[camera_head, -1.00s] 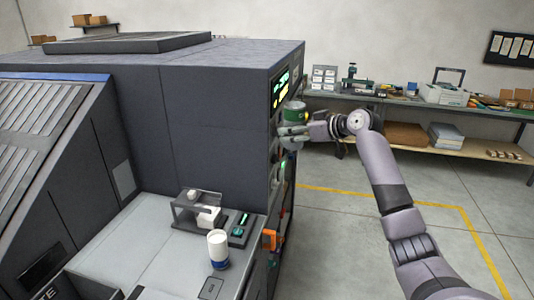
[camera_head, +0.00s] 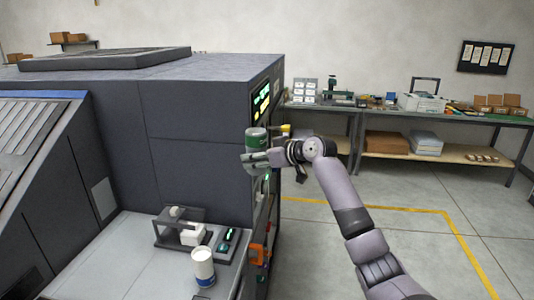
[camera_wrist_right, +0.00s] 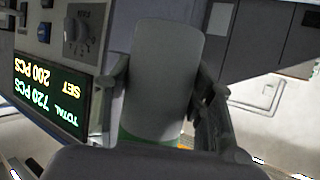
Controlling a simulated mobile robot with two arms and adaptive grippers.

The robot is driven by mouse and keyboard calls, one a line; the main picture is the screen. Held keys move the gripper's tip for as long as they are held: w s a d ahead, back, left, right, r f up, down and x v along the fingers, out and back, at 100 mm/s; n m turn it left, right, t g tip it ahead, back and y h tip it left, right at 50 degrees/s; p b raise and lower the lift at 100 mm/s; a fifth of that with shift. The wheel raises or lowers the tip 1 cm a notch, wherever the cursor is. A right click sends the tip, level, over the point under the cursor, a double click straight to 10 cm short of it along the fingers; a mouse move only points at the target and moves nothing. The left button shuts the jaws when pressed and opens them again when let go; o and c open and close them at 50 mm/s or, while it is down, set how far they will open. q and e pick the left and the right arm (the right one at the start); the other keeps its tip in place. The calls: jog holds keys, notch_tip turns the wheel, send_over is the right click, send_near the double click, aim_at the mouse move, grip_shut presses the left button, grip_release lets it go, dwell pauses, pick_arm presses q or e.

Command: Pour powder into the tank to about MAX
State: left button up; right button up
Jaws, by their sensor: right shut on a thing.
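The tank and a MAX mark cannot be made out in either view. My left gripper is not in view.
The dark machine (camera_head: 195,115) has a lit display (camera_head: 262,100), which reads TOTAL 720 PCS and SET 200 PCS in the wrist view. Workbenches (camera_head: 440,113) line the back wall. The floor to the right is open.

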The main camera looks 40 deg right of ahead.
jog(key=w+a+f+g+b, duration=0.2)
jog(key=w+a+f, duration=0.3)
jog(key=a+f, duration=0.3)
jog(key=w+a+f+g+b, duration=0.2)
jog(key=w+a+f, duration=0.4)
jog(key=a+f, duration=0.3)
notch_tip(320, 180, down, 3)
jog(key=shift+a+f+m+g+b, duration=0.2)
jog(key=shift+m+g+b, duration=0.1)
jog(key=shift+m, duration=0.1)
dwell(0.7)
jog(key=shift+r, duration=0.1)
